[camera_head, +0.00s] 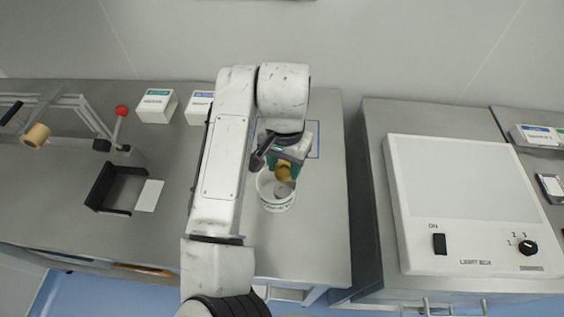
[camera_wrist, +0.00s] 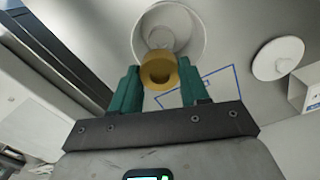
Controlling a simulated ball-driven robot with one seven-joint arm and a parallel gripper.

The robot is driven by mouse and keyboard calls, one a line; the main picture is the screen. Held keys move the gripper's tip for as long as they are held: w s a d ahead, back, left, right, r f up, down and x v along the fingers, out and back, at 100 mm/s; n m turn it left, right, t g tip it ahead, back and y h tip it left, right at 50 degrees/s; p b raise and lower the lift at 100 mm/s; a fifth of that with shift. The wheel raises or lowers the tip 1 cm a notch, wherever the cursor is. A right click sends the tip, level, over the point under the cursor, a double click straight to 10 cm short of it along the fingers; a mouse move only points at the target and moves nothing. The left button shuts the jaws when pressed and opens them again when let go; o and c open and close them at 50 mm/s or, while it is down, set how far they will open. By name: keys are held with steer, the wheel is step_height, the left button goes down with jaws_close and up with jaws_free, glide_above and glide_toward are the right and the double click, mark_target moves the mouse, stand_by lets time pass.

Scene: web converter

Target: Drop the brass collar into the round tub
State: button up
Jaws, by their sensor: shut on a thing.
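The brass collar (camera_wrist: 159,72) is a short gold ring held between the green fingers of my gripper (camera_wrist: 150,88). In the head view the collar (camera_head: 284,171) shows at the fingertips of my gripper (camera_head: 287,168), over the round tub (camera_head: 278,205). The tub is white and open-topped, with dark lettering on its side. In the wrist view the tub (camera_wrist: 198,22) lies just beyond the collar, and the collar overlaps its near rim in the picture. A pale round thing shows inside the tub. How high the collar is above the rim I cannot tell.
A blue outline (camera_wrist: 238,84) is marked on the bench beside the tub. A white round lid (camera_wrist: 278,58) lies nearby. In the head view, a red-knobbed lever (camera_head: 121,111), a black bracket (camera_head: 103,186) and white boxes (camera_head: 157,106) stand left. A light box (camera_head: 455,190) is right, across a gap.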

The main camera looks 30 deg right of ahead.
mark_target(284, 168)
steer(key=shift+f+b, duration=0.85)
steer(key=shift+f, duration=0.5)
steer(key=o, duration=1.3)
step_height(284, 168, up, 11)
steer(key=shift+f, duration=0.1)
